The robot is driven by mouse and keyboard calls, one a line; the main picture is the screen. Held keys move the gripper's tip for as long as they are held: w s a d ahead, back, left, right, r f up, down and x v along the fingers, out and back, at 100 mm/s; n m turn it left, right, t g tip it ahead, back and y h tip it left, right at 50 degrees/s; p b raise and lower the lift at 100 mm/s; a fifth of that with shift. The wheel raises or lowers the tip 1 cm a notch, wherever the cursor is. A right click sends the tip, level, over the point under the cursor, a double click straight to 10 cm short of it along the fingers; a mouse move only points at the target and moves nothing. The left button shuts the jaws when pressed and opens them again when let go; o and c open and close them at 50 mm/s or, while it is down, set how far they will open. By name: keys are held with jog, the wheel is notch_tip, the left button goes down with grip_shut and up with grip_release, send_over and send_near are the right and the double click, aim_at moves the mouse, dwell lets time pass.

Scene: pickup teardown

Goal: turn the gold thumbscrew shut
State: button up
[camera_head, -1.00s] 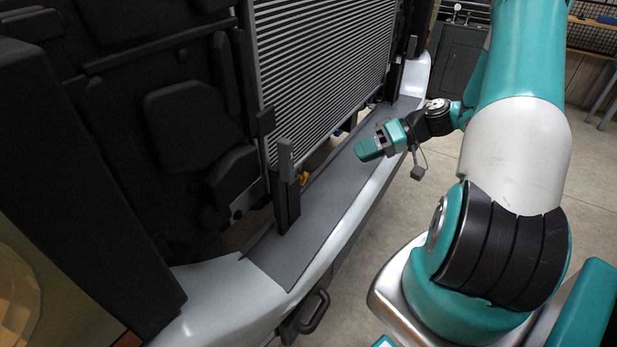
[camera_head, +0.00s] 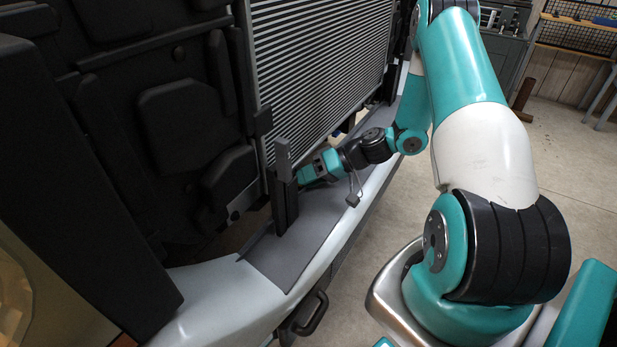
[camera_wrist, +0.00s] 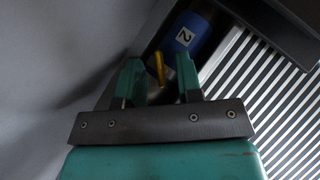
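The gold thumbscrew (camera_wrist: 160,69) shows in the wrist view as a narrow yellow-gold tab, close to a blue cylinder (camera_wrist: 187,35) with a white label reading "2". My gripper (camera_wrist: 158,62) is open, one teal finger on each side of the thumbscrew in the picture. Gaps show between the tab and both fingers. I cannot tell how deep the tab sits between them. In the head view my gripper (camera_head: 306,174) reaches low in front of the radiator, beside the dark upright post. The thumbscrew is hidden there.
The dark upright post (camera_head: 284,200) stands on the grey bumper tray (camera_head: 285,257), close to my gripper's left. The ribbed radiator (camera_head: 320,70) rises behind. A dark bar (camera_wrist: 275,25) crosses the wrist view's upper right.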

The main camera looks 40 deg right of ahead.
grip_shut()
jog(key=shift+d+f+y, duration=0.1)
jog(key=shift+f+y, duration=0.05)
jog(key=shift+y, duration=0.15)
jog(key=shift+m+y, duration=0.3)
grip_release()
